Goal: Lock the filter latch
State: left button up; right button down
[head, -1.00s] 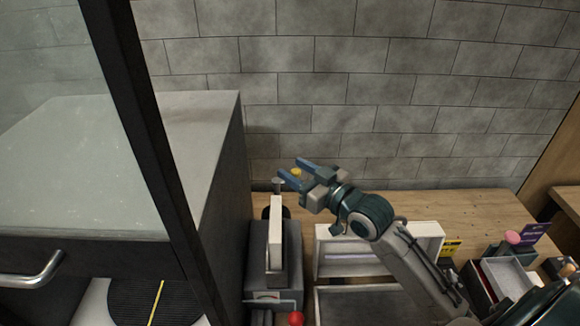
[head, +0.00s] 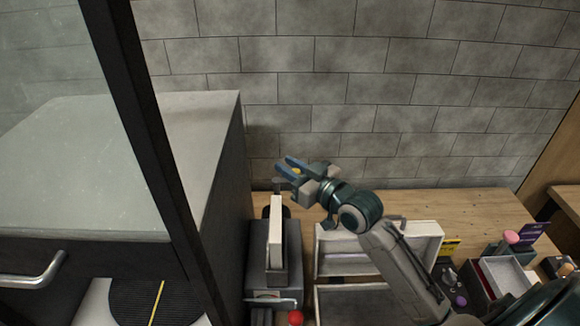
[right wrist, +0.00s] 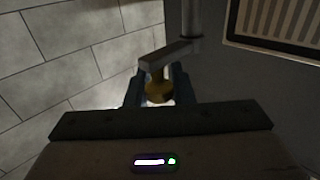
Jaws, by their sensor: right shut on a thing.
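The filter latch is a grey bar (right wrist: 165,54) on a vertical post, with a yellow knob (right wrist: 158,88) at its end, in the right wrist view. My right gripper (right wrist: 158,92) is shut on the knob, with one dark blue finger on each side. In the head view the right gripper (head: 288,167) is above the back of a grey machine (head: 262,268), and the yellow knob (head: 296,171) shows between its fingers. A pale upright panel (head: 275,232) stands on the machine. The latch's seat is hard to make out. My left gripper is not in view.
A slatted panel (right wrist: 280,18) is at the upper right in the right wrist view. A large dark cabinet (head: 215,190) stands left of the machine. White trays (head: 425,240) lie right of it. A red ball (head: 295,318) is at the machine's front. The tiled wall is behind.

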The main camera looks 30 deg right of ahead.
jog(key=m+h+p, duration=0.1)
jog(key=p, duration=0.1)
jog(key=m+h+p, duration=0.1)
jog(key=m+t+h+p, duration=0.1)
jog(key=h+p, duration=0.1)
jog(key=shift+s+a+r+p, duration=0.15)
jog(key=shift+s+r+p, duration=0.15)
jog(key=shift+s, duration=0.1)
jog(key=shift+s+m+h+p, duration=0.1)
jog(key=shift+m+h+p, duration=0.2)
jog(key=shift+h, duration=0.4)
jog(key=shift+s+f+m+h, duration=0.1)
jog(key=shift+f+m+h, duration=0.15)
jog(key=shift+h, duration=0.25)
jog(key=shift+s+a+f+m+h, duration=0.1)
jog(key=shift+s+a+m+h, duration=0.05)
jog(key=shift+m+h, duration=0.75)
jog(key=h+b, duration=0.1)
jog(key=m+h+b, duration=0.1)
jog(key=h, duration=0.1)
jog(key=shift+s+a+m+g+b, duration=0.1)
jog(key=shift+s+m+g+b, duration=0.15)
jog(key=shift+g+b, duration=0.15)
